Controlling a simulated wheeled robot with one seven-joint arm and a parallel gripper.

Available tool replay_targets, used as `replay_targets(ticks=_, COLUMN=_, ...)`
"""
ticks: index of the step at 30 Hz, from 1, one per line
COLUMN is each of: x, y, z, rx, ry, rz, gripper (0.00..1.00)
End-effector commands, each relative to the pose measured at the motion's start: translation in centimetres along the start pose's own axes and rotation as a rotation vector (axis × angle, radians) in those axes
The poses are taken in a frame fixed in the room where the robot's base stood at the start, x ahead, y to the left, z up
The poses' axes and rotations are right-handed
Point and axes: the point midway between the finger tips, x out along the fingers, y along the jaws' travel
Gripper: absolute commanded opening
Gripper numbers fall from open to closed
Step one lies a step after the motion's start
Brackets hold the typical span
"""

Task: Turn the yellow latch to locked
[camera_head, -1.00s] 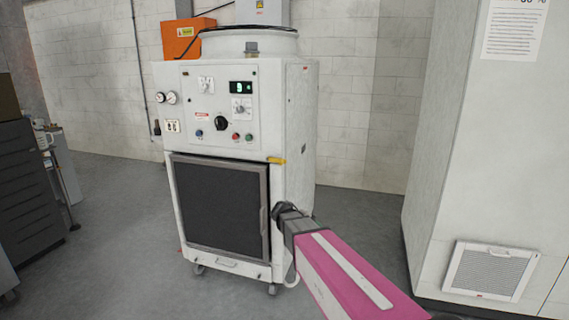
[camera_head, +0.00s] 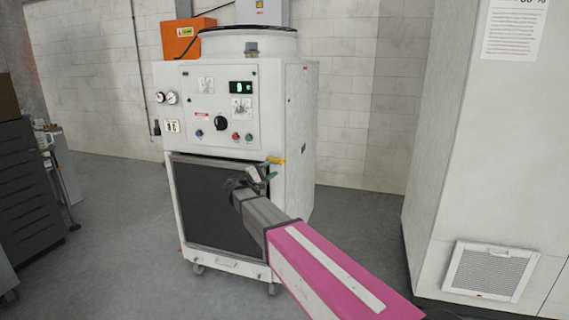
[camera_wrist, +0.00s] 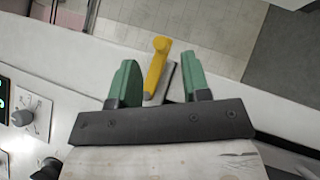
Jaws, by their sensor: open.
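The yellow latch (camera_head: 276,160) is a small lever at the upper right corner of the dark front door (camera_head: 215,205) on the white washer cabinet (camera_head: 300,130). In the head view it lies roughly level and points right. In the wrist view the latch (camera_wrist: 156,68) stands between the two green fingers of my gripper (camera_wrist: 159,85), nearer the left finger, with gaps on both sides. My gripper (camera_head: 267,170) is open, close to the latch. I cannot tell whether a finger touches it.
The control panel (camera_head: 219,107) with knobs, buttons and a green display is above the door. A large white cabinet (camera_head: 460,170) stands at the right. Dark drawers (camera_head: 28,190) are at the left.

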Motion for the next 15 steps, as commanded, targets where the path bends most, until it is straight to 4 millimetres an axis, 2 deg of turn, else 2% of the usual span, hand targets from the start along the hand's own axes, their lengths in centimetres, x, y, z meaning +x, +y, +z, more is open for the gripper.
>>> replay_targets(ticks=3, x=2.4, y=-0.1, z=0.0, rx=0.000, ry=-0.002, rz=-0.001, gripper=0.43)
replay_targets(ticks=9, x=5.5, y=-0.1, z=0.0, rx=0.000, ry=-0.001, rz=-0.002, gripper=0.43)
replay_targets(ticks=15, x=7.1, y=-0.1, z=0.0, rx=0.000, ry=0.000, rz=-0.002, gripper=0.43)
